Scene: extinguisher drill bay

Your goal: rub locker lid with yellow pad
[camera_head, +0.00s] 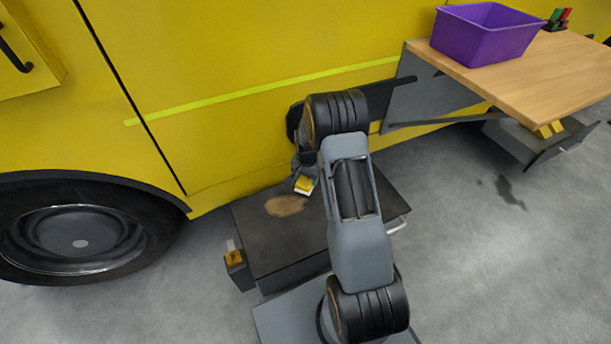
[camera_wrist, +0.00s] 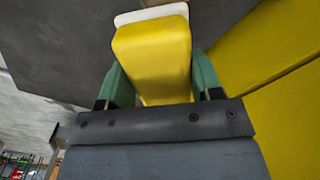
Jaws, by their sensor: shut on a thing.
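The yellow pad (camera_head: 305,184) has a white underside and shows large in the wrist view (camera_wrist: 153,55). My gripper (camera_wrist: 152,80) is shut on it, with a green finger on each side. It also shows in the head view (camera_head: 303,178), above the far part of the locker lid. The locker lid (camera_head: 275,250) is dark and flat, with a brown smudge (camera_head: 286,206) on it to the left of the pad. I cannot tell whether the pad touches the lid. My arm hides the right middle part of the lid.
A yellow vehicle side (camera_head: 220,120) stands close behind the locker, with a wheel (camera_head: 75,243) at left. A wooden table (camera_head: 540,80) at upper right carries a purple bin (camera_head: 485,35). A small orange-and-black box (camera_head: 235,258) sits at the locker's left side.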

